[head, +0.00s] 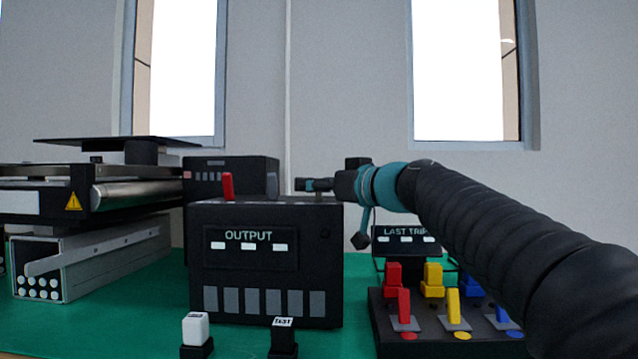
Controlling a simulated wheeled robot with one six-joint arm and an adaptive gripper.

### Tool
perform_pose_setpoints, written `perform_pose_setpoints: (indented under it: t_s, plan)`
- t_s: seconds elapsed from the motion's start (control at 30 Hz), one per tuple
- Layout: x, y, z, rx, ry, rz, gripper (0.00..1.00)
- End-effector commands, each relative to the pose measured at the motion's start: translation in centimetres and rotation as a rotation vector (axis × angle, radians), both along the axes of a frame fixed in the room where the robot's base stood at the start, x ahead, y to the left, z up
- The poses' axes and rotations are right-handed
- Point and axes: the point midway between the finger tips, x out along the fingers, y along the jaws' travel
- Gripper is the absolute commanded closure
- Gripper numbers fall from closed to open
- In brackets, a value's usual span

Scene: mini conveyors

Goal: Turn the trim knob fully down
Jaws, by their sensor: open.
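My gripper (331,212) hangs at the end of my arm, above the right end of the black OUTPUT box (265,267). Its two teal and black fingers look spread, one toward the left and one downward, with nothing seen between them. No knob marked as trim can be made out. A red upright piece (228,186) stands on top of the OUTPUT box, left of my gripper. I cannot tell whether it is a lever or a knob. The surface behind my gripper and arm is partly hidden.
A panel of red, yellow and blue levers (385,327) sits at the lower right, partly behind my arm. A LAST TRIP display (406,231) stands behind it. White (196,329) and black TEST (283,338) switches are in front. A conveyor (140,195) stands left on the green mat (120,325).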

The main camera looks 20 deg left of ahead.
Motion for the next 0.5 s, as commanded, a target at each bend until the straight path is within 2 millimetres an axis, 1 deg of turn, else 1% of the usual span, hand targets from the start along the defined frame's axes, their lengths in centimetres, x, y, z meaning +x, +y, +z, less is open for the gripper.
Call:
perform_pose_setpoints:
  t_s: [0.13,0.17,0.2,0.27,0.3,0.4,0.5]
  plan:
    - [-0.01,-0.01,-0.02,0.0,0.0,0.0,0.36]
    - [0.0,-0.01,-0.02,0.0,0.0,0.0,0.38]
    - [-0.01,-0.01,-0.02,0.0,0.0,0.0,0.48]
    - [0.0,-0.02,-0.02,0.0,0.0,0.0,0.63]
    - [0.0,-0.02,-0.02,0.0,0.0,0.0,0.73]
    - [0.0,-0.02,-0.02,0.0,0.0,0.0,0.97]
    - [0.0,-0.02,-0.02,0.0,0.0,0.0,0.97]
